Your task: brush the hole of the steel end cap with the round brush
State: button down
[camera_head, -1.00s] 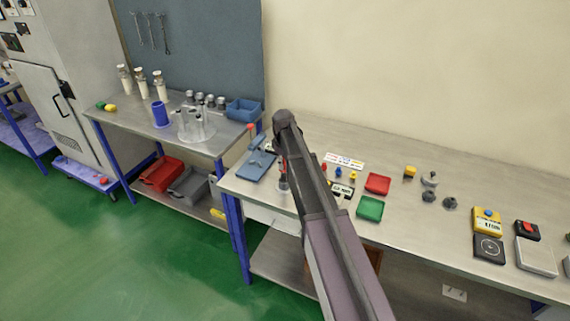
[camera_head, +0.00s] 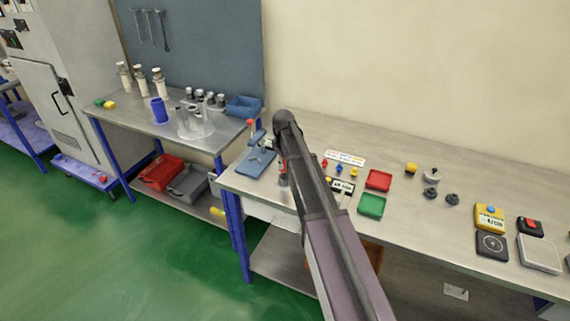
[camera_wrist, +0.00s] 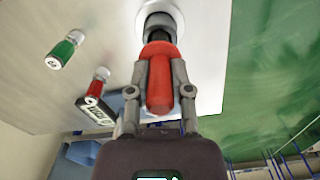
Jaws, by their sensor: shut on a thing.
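My gripper (camera_wrist: 159,66) is shut on the red handle of the round brush (camera_wrist: 159,92), with one finger on each side. The brush's dark end (camera_wrist: 157,34) points away from me toward a pale, shiny round piece with a ring-like rim (camera_wrist: 178,13), which looks like the steel end cap. The brush end overlaps this piece in the picture and hides its hole. I cannot tell how deep the brush is in it. In the head view, a small bit of red shows beside my arm's end near the bench's left edge, and my arm hides most of the gripper.
A blue press (camera_head: 257,161) stands left of my arm on the bench. A red tray (camera_head: 378,180) and a green tray (camera_head: 371,205) lie to its right.

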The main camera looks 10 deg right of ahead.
jog(key=shift+r, duration=0.15)
dwell(0.3)
jog(key=shift+r+p, duration=0.85)
jog(key=shift+p, duration=0.2)
jog(key=shift+f, duration=0.15)
jog(key=shift+f+b, duration=0.9)
jog(key=shift+b, duration=0.15)
jog(key=shift+r, duration=0.15)
jog(key=shift+r+p, duration=0.9)
jog(key=shift+p, duration=0.15)
jog(key=shift+f, duration=0.15)
jog(key=shift+f+b, duration=0.9)
jog(key=shift+b, duration=0.15)
jog(key=shift+r, duration=0.15)
